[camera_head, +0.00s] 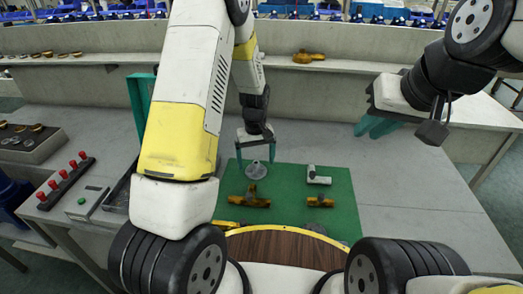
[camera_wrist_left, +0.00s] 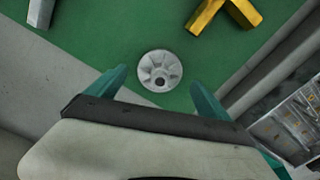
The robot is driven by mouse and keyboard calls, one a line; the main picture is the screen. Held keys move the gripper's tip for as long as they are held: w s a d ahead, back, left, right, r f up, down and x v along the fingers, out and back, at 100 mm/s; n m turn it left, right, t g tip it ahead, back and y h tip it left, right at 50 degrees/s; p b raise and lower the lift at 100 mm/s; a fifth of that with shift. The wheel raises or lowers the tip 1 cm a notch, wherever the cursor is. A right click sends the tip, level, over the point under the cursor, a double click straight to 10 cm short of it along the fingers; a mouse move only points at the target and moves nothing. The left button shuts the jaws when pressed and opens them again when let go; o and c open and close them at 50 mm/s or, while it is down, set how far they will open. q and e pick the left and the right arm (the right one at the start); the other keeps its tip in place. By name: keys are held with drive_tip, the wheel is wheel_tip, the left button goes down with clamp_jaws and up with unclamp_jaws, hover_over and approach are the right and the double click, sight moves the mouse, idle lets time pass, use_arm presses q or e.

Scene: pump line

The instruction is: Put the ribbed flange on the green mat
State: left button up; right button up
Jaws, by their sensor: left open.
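The ribbed flange (camera_head: 256,171) is a light grey disc with radial ribs and a dark centre hole. It appears to lie flat on the green mat (camera_head: 285,186), near the mat's far left part. In the left wrist view the flange (camera_wrist_left: 160,71) lies just beyond the fingertips, with green mat (camera_wrist_left: 100,45) around it. My left gripper (camera_head: 255,154) is open and empty, pointing down by the flange. Its teal fingers (camera_wrist_left: 159,80) are spread wider than the disc. My right gripper (camera_head: 376,126) hangs over the bench at the right; its finger gap is unclear.
On the mat are a brass tee (camera_head: 250,200), a smaller brass fitting (camera_head: 321,201) and a grey fitting (camera_head: 318,177). A red-knobbed strip (camera_head: 66,183) and control box (camera_head: 84,201) stand left. A raised shelf (camera_head: 350,66) runs behind. Bench right of the mat is clear.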

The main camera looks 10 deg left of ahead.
use_arm(q)
wheel_tip(320, 180, up, 9)
wheel_tip(320, 180, up, 15)
drive_tip(key=m+t+h, duration=0.2)
drive_tip(key=t, duration=0.1)
hover_over(256, 163)
drive_tip(key=s+a, duration=0.2)
drive_tip(key=s, duration=0.6)
drive_tip(key=s+r+m+t, duration=0.1)
drive_tip(key=s+r, duration=0.2)
drive_tip(key=s, duration=0.4)
drive_tip(key=s+r+m+t, duration=0.2)
drive_tip(key=s+r, duration=0.2)
drive_tip(key=s, duration=0.4)
drive_tip(key=shift+a, duration=0.45)
